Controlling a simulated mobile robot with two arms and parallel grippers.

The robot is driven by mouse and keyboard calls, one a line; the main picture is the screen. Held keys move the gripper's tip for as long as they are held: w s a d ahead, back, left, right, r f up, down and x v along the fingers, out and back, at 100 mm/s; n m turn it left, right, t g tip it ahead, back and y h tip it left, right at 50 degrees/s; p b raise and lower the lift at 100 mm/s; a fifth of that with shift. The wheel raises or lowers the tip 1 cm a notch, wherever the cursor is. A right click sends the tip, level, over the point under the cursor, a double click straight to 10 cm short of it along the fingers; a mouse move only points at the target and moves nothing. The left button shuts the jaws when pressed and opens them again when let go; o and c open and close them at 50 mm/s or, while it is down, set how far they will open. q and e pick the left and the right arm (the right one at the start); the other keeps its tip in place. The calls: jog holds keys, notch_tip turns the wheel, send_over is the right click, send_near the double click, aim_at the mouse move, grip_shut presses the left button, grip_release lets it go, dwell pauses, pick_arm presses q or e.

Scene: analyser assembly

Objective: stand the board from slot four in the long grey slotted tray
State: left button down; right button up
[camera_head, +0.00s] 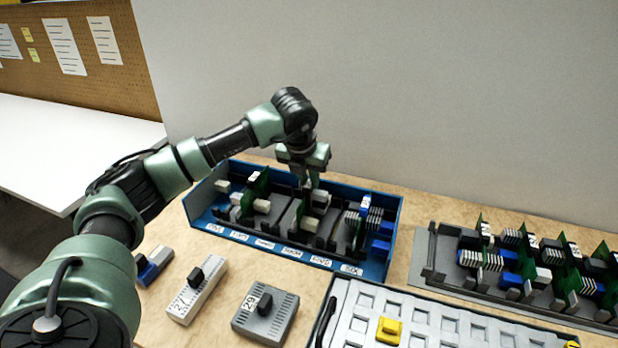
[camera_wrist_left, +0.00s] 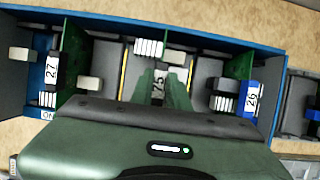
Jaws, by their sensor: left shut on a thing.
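The blue slotted box (camera_head: 205,192) stands at the middle of the bench with several upright boards in it. My left gripper (camera_head: 312,184) reaches down into it from above, right of its middle. In the left wrist view my left gripper (camera_wrist_left: 162,92) is shut on a board with a label that seems to read 75 (camera_wrist_left: 158,84). Boards labelled 27 (camera_wrist_left: 52,70) and 26 (camera_wrist_left: 253,100) stand to either side, apart from it. The fingers and wrist hide much of the held board. The long grey slotted tray (camera_head: 430,262) lies at the right, holding several boards. My right gripper is out of view.
In front of the blue box lie a grey module marked 29 (camera_head: 265,312), a white module (camera_head: 197,290) and a blue and grey module (camera_head: 153,264). A pale compartment tray (camera_head: 440,330) with a yellow piece (camera_head: 389,331) is at the front. A wall rises behind.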

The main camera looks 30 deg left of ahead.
pick_arm(q)
jog(key=shift+f, duration=0.35)
dwell(0.4)
jog(key=c, duration=1.2)
grip_release()
jog(key=shift+o, duration=0.2)
jog(key=shift+r+p, duration=0.9)
jog(key=shift+r, duration=1.1)
notch_tip(320, 180, up, 7)
jog(key=p, duration=0.4)
jog(key=shift+p, duration=0.3)
dwell(0.4)
